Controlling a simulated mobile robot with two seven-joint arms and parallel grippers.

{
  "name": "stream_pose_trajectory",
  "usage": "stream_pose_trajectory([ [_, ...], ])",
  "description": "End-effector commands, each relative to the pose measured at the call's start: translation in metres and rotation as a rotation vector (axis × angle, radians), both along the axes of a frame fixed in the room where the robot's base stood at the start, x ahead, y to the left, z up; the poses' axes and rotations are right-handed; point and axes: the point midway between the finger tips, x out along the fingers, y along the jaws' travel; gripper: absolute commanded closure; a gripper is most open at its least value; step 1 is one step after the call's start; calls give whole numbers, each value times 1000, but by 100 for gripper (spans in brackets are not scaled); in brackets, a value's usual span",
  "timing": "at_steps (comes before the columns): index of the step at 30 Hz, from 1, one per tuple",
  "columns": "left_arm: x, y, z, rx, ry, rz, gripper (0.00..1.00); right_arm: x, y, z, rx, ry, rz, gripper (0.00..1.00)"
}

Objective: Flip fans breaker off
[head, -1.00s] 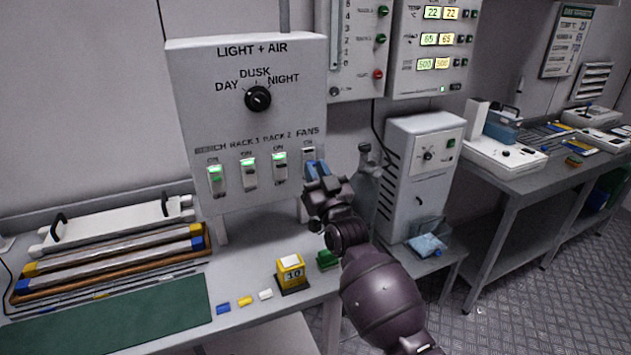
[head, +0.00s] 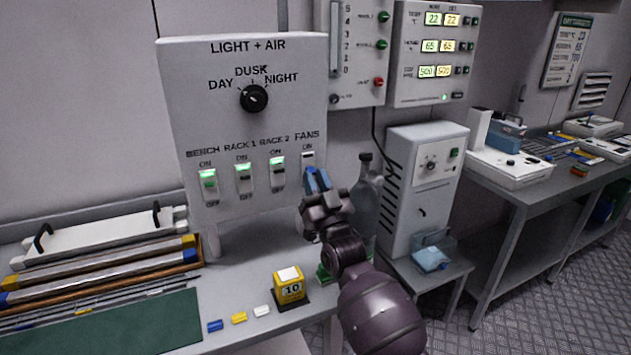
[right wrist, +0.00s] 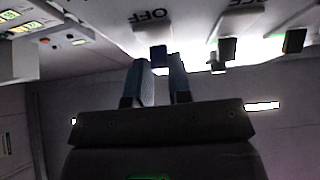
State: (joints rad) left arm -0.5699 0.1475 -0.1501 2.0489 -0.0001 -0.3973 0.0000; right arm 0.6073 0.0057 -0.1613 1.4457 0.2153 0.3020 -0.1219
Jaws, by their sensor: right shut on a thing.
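The white LIGHT + AIR panel (head: 190,110) has a row of breakers labelled BENCH, RACK 1, RACK 2 and FANS. The fans breaker (head: 308,157) is at the right end; its window looks pale, not green, and its lower part is hidden behind my gripper. My right gripper (head: 317,180) is at this breaker with blue fingertips. In the right wrist view, the fingers (right wrist: 159,72) are closed around a small dark lever (right wrist: 158,55) beside the OFF mark. My left gripper is not in view.
The bench (head: 208,182), rack 1 (head: 244,177) and rack 2 (head: 278,170) breakers show green windows to the left. A clear bottle (head: 367,195) stands close right of my gripper. A yellow block marked 10 (head: 291,289) sits on the bench below.

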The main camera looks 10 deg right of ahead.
Motion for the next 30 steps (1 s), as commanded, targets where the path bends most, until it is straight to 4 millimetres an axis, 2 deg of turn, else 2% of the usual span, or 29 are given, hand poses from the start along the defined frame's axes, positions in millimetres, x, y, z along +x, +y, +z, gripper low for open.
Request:
stream_pose_trajectory([
  [1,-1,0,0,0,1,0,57,0,0,-1,0,1,0,100],
  [2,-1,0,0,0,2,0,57,0,0,0,0,1,0,76],
  [6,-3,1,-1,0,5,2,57,0,0,0,0,0,0,55],
  [17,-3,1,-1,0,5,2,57,-3,-1,-3,0,1,0,55],
  [30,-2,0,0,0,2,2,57,-48,-16,-37,-1,2,-1,55],
])
